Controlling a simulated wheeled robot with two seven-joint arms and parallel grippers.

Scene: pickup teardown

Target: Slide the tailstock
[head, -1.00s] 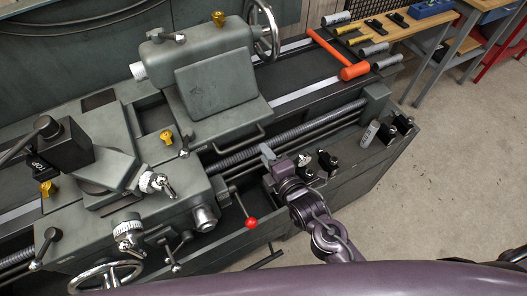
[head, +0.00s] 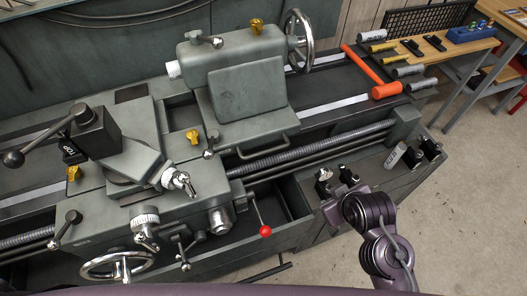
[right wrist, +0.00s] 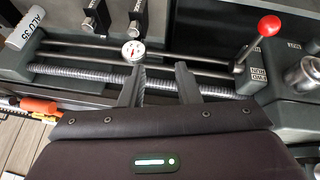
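The grey-green tailstock (head: 245,85) sits on the lathe bed (head: 330,110) in the upper middle of the head view. It has a chrome handwheel (head: 299,38) at its right end, a yellow knob (head: 257,26) on top and a bar handle (head: 273,145) at its front base. My right gripper (head: 338,190) is in front of the lathe, well apart from the tailstock; its fingers are mostly hidden in the head view. In the right wrist view the right gripper (right wrist: 160,78) is open and empty, with the leadscrew beyond its fingers. My left gripper is not in view.
The carriage (head: 130,170) stands left of the tailstock, with a red-knobbed lever (head: 265,231) on its apron side. An orange hammer (head: 386,90) lies on the bed's right end. Black tool holders (head: 428,147) stand on the front ledge. A workbench (head: 440,50) is at the upper right.

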